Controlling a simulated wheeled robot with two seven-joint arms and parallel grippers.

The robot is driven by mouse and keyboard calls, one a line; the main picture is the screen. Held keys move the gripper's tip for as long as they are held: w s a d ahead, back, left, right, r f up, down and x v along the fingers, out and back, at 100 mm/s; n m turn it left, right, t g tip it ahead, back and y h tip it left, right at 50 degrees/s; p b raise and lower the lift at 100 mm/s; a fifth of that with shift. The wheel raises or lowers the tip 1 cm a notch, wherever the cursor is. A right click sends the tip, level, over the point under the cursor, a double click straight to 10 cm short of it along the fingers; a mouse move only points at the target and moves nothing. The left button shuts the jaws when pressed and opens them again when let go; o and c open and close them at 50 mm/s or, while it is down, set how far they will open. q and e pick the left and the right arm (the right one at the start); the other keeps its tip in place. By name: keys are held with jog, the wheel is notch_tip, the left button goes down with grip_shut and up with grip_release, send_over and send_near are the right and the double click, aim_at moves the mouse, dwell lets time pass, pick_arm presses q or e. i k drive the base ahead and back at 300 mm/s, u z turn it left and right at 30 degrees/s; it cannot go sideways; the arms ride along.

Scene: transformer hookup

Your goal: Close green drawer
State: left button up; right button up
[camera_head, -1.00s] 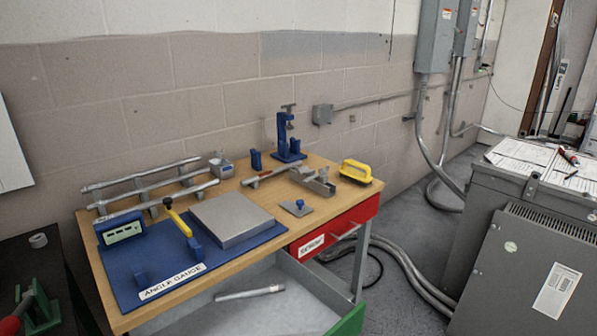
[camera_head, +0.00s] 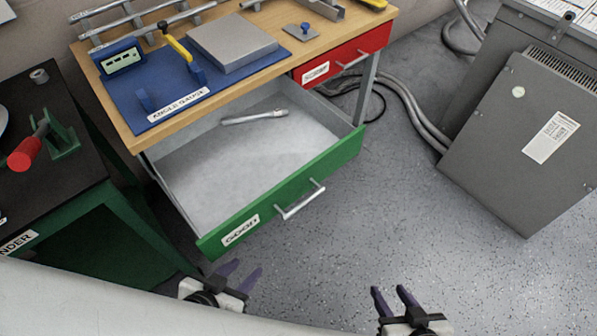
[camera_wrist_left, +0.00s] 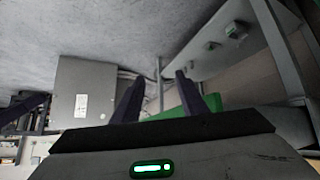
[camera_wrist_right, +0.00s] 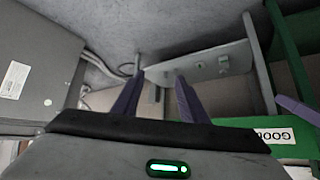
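The green drawer (camera_head: 283,192) is pulled out from under the wooden bench. Its front carries a white label and a silver bar handle (camera_head: 300,199). A metal tube (camera_head: 254,117) lies inside the drawer. My left gripper (camera_head: 240,272) is open and empty, below and in front of the drawer's left end in the head view. My right gripper (camera_head: 391,293) is open and empty, to the right and in front of the drawer. Neither touches the drawer. Green drawer parts also show in the left wrist view (camera_wrist_left: 212,103) and the right wrist view (camera_wrist_right: 238,124).
A red drawer (camera_head: 345,56) is shut at the bench's right. A blue angle gauge board (camera_head: 155,95) lies on top. A dark table (camera_head: 35,150) with a green clamp stands left. A grey cabinet (camera_head: 520,145) stands right. The floor in front is clear.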

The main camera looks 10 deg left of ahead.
aim_at(229, 181)
jog(key=u, duration=0.55)
jog(key=k, duration=1.3)
jog(key=i, duration=0.85)
jog(key=z, duration=0.1)
